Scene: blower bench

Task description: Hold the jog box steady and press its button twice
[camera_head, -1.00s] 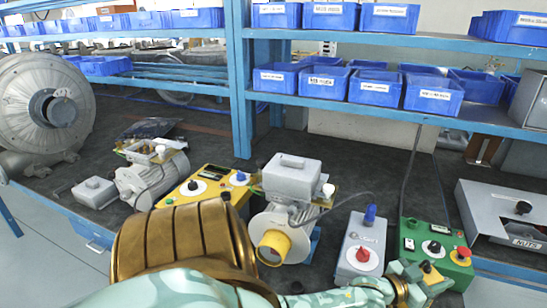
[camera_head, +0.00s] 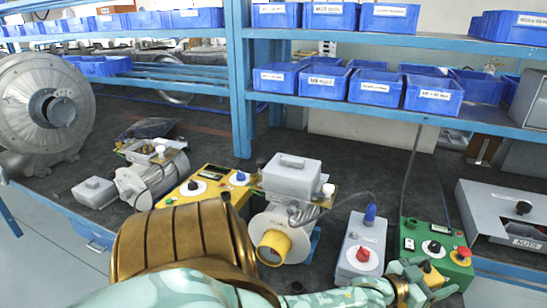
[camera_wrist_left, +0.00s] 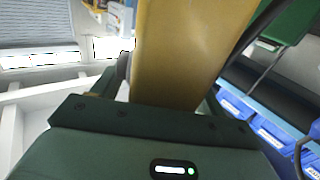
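My left gripper (camera_head: 416,279) is at the lower right of the head view, in front of the green control box. It is closed around a yellow body, which I take to be the jog box (camera_head: 434,279). A dark round part, possibly its button, shows at its upper end. In the left wrist view the yellow jog box (camera_wrist_left: 190,50) rises large from between the fingers, with a dark finger along its left side. Its lower end is hidden by my gripper. My right gripper is in neither view.
The green control box (camera_head: 464,257) with a red mushroom button stands just behind the gripper. A grey box (camera_head: 352,245) with a red knob is left of it. A small blower (camera_head: 285,215) stands mid-bench. A grey case (camera_head: 500,215) is at right. Blue bins fill the shelves above.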

